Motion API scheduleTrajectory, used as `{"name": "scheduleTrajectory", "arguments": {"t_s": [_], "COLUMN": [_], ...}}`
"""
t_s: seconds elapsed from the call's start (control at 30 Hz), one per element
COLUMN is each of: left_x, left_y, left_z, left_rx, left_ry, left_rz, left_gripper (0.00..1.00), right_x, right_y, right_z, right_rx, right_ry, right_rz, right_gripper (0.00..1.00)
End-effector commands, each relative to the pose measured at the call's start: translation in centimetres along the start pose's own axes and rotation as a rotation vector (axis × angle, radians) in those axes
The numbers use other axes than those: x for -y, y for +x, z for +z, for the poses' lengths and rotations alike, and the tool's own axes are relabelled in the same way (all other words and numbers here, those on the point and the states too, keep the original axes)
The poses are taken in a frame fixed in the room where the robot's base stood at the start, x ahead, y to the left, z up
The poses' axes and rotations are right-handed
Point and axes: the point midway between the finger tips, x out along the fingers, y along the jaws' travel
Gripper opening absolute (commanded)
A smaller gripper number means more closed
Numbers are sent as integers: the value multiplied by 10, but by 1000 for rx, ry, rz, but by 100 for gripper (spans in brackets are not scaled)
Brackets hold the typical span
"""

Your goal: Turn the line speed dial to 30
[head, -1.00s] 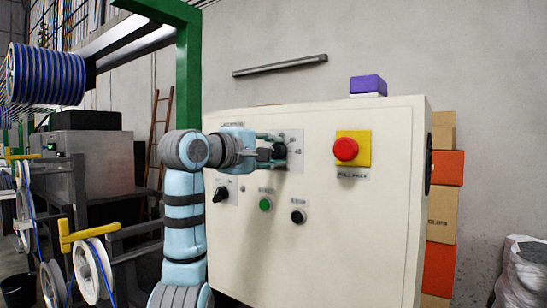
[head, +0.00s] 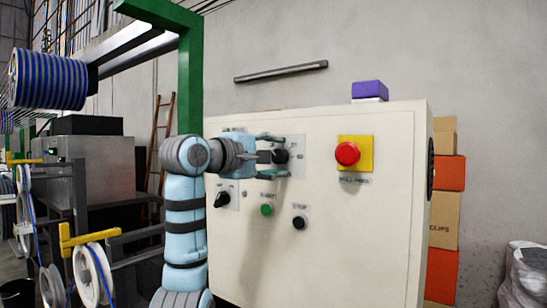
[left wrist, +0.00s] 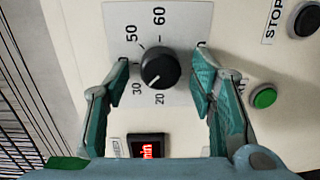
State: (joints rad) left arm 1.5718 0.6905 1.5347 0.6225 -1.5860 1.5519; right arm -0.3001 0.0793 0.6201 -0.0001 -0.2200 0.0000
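The line speed dial is a round black knob on a pale scale plate, seen in the head view (head: 280,156) and the left wrist view (left wrist: 160,67). Its white mark points down-left in the wrist view, between the 20 and 30 labels, though the exact reading is hard to tell. My left gripper (head: 271,156) is open in front of the dial. In the wrist view its teal fingers (left wrist: 160,85) stand on either side of the knob with clear gaps. My right gripper is in neither view.
The cream control box (head: 330,240) carries a red emergency button (head: 347,153), a black selector (head: 222,199), a green button (head: 266,210) and a black stop button (head: 300,222). A purple-topped lamp (head: 369,91) stands on top.

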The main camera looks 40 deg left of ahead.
Motion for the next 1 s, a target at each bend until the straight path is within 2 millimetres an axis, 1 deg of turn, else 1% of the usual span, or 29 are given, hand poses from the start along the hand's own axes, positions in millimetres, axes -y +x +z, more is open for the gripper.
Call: {"name": "scheduleTrajectory", "arguments": {"t_s": [0.13, 0.23, 0.27, 0.4, 0.5, 0.6, 0.73, 1.0], "left_x": [0, 0, 0, -1, -1, 0, 0, 0], "left_y": [-4, -19, -26, -66, -92, -111, -120, -121], "left_z": [0, -1, -1, -2, -2, -2, -1, -1], "left_rx": [-1, -2, -4, -6, -4, -3, -1, 0], "left_ry": [1, 2, 3, 3, 2, 1, 0, -1], "left_rz": [0, 2, 2, 4, 3, 2, 0, 0], "left_gripper": [50, 50, 50, 50, 50, 50, 50, 50], "right_x": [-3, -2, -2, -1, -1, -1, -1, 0], "right_y": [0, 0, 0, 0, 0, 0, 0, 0], "right_z": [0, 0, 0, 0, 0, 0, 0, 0], "right_rx": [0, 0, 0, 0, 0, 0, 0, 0], "right_ry": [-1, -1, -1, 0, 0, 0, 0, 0], "right_rz": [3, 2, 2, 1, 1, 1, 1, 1], "right_gripper": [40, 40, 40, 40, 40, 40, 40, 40]}}
